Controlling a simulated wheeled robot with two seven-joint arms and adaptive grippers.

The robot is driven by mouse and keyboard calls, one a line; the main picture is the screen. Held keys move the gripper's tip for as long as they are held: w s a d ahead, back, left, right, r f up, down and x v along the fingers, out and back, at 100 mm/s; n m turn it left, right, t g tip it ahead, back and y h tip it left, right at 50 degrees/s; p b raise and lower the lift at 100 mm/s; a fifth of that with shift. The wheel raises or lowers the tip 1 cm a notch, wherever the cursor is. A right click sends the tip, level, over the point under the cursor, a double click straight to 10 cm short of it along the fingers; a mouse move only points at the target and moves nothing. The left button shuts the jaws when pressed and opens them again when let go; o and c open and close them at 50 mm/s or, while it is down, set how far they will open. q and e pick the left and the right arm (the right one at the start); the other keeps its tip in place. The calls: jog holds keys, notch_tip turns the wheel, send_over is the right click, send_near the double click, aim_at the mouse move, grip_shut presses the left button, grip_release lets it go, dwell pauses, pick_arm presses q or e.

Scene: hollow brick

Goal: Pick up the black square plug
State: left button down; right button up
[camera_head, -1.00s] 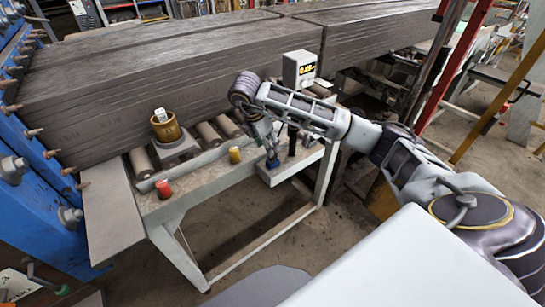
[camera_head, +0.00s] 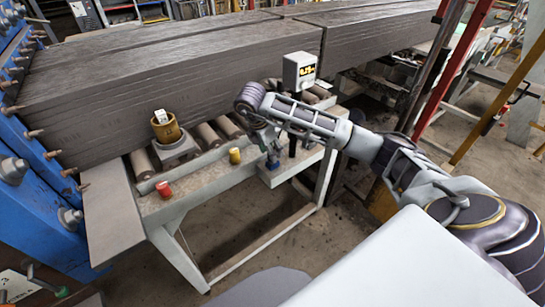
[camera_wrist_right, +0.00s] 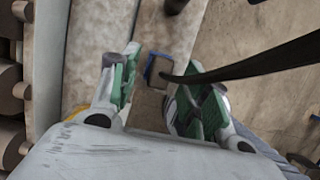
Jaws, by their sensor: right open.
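The black square plug (camera_head: 292,140) appears as a dark upright piece on the small ledge at the right end of the roller bench. A dark piece at the top edge of the right wrist view (camera_wrist_right: 175,5) is probably this plug, mostly cut off. My right gripper (camera_head: 268,147) is over the same ledge, left of the plug and apart from it. In the right wrist view its green-padded fingers (camera_wrist_right: 162,78) are spread with nothing held. A small blue-edged block (camera_wrist_right: 155,70) lies beyond the fingertips; it shows blue in the head view (camera_head: 272,163). My left gripper is out of view.
A yellow plug (camera_head: 234,155) and a red plug (camera_head: 164,189) stand on the bench edge (camera_head: 200,187). A brass-coloured cup (camera_head: 166,127) and a display box (camera_head: 299,71) are behind. A black cable-like strip (camera_wrist_right: 250,62) crosses the right wrist view. Large grey beams (camera_head: 170,80) bound the back.

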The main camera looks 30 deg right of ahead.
jog(key=shift+x, duration=1.15)
grip_shut()
jog(key=shift+r, duration=0.15)
jog(key=shift+r, duration=0.45)
notch_tip(320, 180, up, 9)
jog(key=shift+d+r+p, duration=0.1)
jog(key=shift+r+p, duration=0.15)
jog(key=shift+p, duration=0.35)
notch_tip(320, 180, up, 17)
jog(key=p, duration=0.3)
jog(key=shift+r, duration=0.2)
dwell(0.8)
